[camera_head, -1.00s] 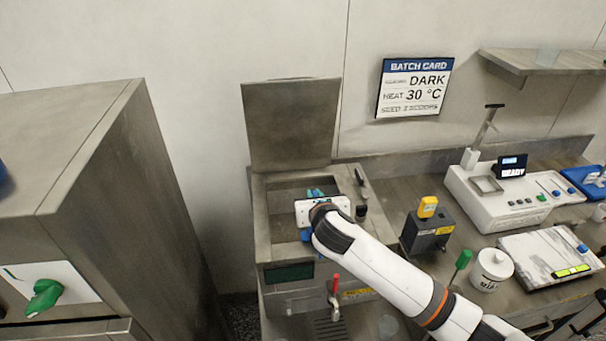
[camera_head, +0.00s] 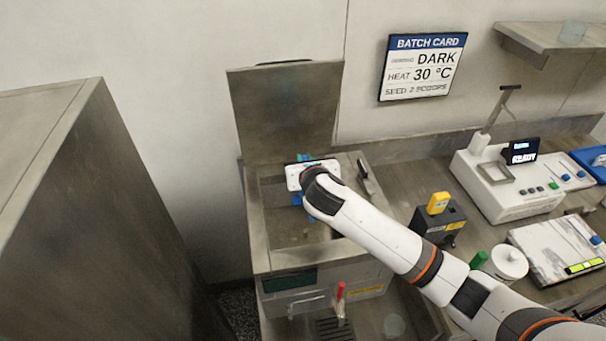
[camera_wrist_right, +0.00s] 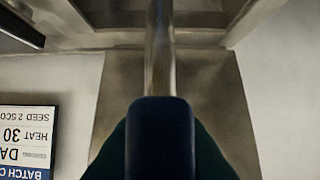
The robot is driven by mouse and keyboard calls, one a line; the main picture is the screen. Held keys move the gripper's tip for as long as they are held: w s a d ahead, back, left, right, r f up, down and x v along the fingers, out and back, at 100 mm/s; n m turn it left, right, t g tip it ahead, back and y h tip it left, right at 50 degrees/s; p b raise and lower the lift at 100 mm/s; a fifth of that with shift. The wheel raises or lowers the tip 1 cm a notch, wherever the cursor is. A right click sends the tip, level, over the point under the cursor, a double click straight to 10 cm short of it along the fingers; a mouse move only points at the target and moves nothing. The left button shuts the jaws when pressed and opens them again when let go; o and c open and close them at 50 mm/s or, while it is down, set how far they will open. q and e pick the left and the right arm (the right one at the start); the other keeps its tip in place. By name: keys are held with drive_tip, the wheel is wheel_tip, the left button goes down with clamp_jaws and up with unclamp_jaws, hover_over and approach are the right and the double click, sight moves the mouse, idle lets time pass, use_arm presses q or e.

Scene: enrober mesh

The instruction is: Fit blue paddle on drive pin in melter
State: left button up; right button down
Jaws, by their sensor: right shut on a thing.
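The melter (camera_head: 258,240) is a steel box with its lid (camera_head: 285,105) standing open at the back. My right gripper (camera_head: 305,178) is over the back part of its well, shut on the blue paddle (camera_head: 298,198), which is mostly hidden by the hand. In the right wrist view a dark blue block (camera_wrist_right: 160,135) stands at the bottom middle, with a metal rod (camera_wrist_right: 160,48) in line beyond it. I cannot tell whether the paddle touches anything in the well. The drive pin cannot be clearly made out. My left gripper is not in view.
A steel cabinet (camera_head: 110,230) stands left of the melter. A dark box with a yellow top (camera_head: 438,203), a white lidded jar (camera_head: 508,263) and a white instrument (camera_head: 500,180) stand on the bench at right. A red-handled tap (camera_head: 340,290) is at the melter's front.

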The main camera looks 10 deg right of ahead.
drive_tip(key=shift+w+f+b, duration=0.25)
drive_tip(key=shift+f+b, duration=0.2)
drive_tip(key=shift+f, duration=0.45)
drive_tip(key=shift+s+f+b, duration=0.2)
drive_tip(key=shift+f+b, duration=0.15)
drive_tip(key=shift+b, duration=0.05)
drive_tip(key=shift+s+f+b, duration=0.1)
drive_tip(key=shift+f+b, duration=0.75)
drive_tip(key=shift+f, duration=0.1)
wheel_tip(320, 180, down, 3)
drive_tip(key=shift+r+b, duration=0.1)
drive_tip(key=shift+b, duration=0.95)
drive_tip(key=shift+r, duration=0.1)
drive_tip(key=shift+r+p, duration=0.15)
drive_tip(key=shift+p, duration=0.6)
drive_tip(key=shift+f+b, duration=1.6)
drive_tip(key=shift+f, duration=1.5)
drive_tip(key=shift+r, duration=0.1)
